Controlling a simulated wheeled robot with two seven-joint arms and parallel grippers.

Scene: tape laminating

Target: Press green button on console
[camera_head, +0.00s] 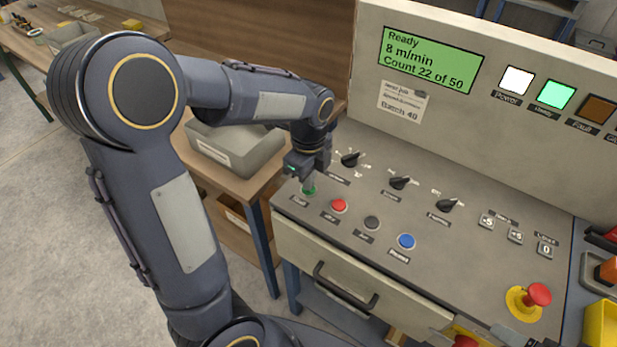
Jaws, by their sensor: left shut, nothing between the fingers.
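The console (330,228) has a sloped grey panel with a row of round buttons. The green button (309,191) is at the left end of the row, partly hidden by my left gripper. My left gripper (308,182) points down right over it, shut and empty, its fingertips at or just above the button. I cannot tell whether they touch it. To the right are a red button (339,205), a black button (372,223) and a blue button (406,241). The green screen (430,59) reads "Ready", "8 m/min", "Count 22 of 50".
Black knobs (399,183) stand behind the button row. A red emergency stop (538,294) on a yellow base is at the right front. A lit green lamp (557,94) shows on the upright panel. A grey bin (236,149) sits on a wooden bench left of the console.

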